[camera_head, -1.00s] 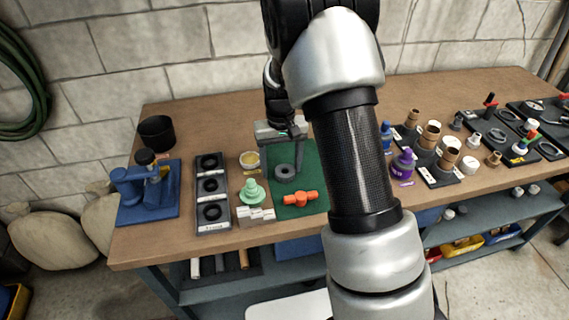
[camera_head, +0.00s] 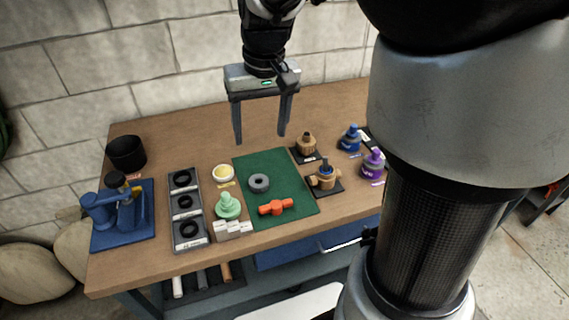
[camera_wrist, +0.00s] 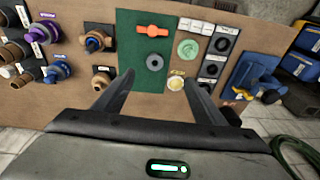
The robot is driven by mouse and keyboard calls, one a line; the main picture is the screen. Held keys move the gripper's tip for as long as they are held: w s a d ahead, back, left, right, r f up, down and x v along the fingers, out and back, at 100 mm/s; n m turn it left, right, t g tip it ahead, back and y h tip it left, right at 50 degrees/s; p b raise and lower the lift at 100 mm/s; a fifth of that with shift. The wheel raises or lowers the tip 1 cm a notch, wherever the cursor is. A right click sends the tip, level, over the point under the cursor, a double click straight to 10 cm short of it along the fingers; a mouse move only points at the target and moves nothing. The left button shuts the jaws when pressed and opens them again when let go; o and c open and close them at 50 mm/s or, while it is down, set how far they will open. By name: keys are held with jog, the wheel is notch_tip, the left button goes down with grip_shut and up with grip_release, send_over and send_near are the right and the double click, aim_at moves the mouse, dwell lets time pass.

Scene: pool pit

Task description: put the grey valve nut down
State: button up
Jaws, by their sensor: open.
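The grey valve nut (camera_head: 259,183) is a thick ring lying flat on the green mat (camera_head: 290,192) on the wooden bench. It also shows in the wrist view (camera_wrist: 154,60), on the mat and clear of the fingers. My gripper (camera_head: 260,140) is open and empty. It hangs above the bench, behind the nut and apart from it. In the wrist view its two fingers (camera_wrist: 158,78) are spread wide with nothing between them. An orange-red handle part (camera_head: 276,206) lies on the mat in front of the nut.
Left of the mat are a yellow-and-white cup (camera_head: 223,174), a green stepped piece (camera_head: 228,206), a black ring tray (camera_head: 189,226) and a blue vise (camera_head: 118,215). My arm hides the bench's right end.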

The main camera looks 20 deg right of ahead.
jog(key=s+r+t, duration=0.2)
jog(key=s, duration=0.7)
jog(key=s+r+t, duration=0.2)
jog(key=s, duration=0.8)
notch_tip(320, 180, up, 9)
jog(key=w+p, duration=0.1)
jog(key=p, duration=0.8)
jog(key=shift+w, duration=0.25)
jog(key=shift+d, duration=0.1)
